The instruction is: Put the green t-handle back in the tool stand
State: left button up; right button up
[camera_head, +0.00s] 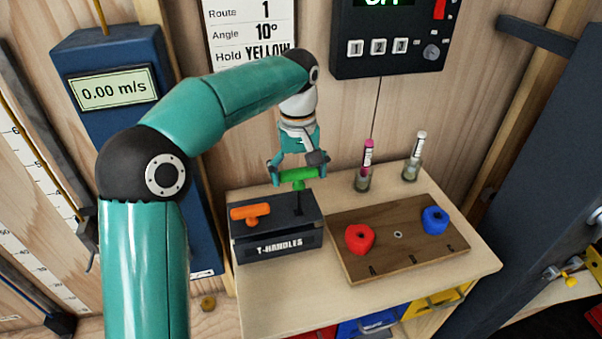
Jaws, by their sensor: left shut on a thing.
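The green t-handle (299,176) is upright above the right part of the tool stand (276,243), a dark box labelled T-HANDLES. My left gripper (298,170) comes down from above and is shut on the green crossbar. The dark shaft of the t-handle points down at the stand's top; I cannot tell whether its tip is inside a hole. An orange t-handle (250,212) sits in the left part of the stand. My right gripper is not in view.
A wooden board (385,262) with a red hold (360,239) and a blue hold (435,220) lies right of the stand. Two small jars with a pink marker (367,155) and a white marker (419,145) stand behind it. The table's front strip is clear.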

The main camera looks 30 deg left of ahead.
aim_at(299, 185)
pick_arm(q)
notch_tip(299, 185, down, 4)
jog(key=shift+r+b, duration=0.25)
jog(key=shift+b, duration=1)
notch_tip(299, 185, down, 2)
jog(key=shift+s+f+b, duration=0.1)
jog(key=shift+f+b, duration=0.1)
jog(key=shift+b, duration=1.05)
jog(key=shift+f+b, duration=0.8)
jog(key=shift+f, duration=0.4)
jog(key=o, duration=1)
notch_tip(299, 185, up, 12)
jog(key=shift+a+f, duration=0.1)
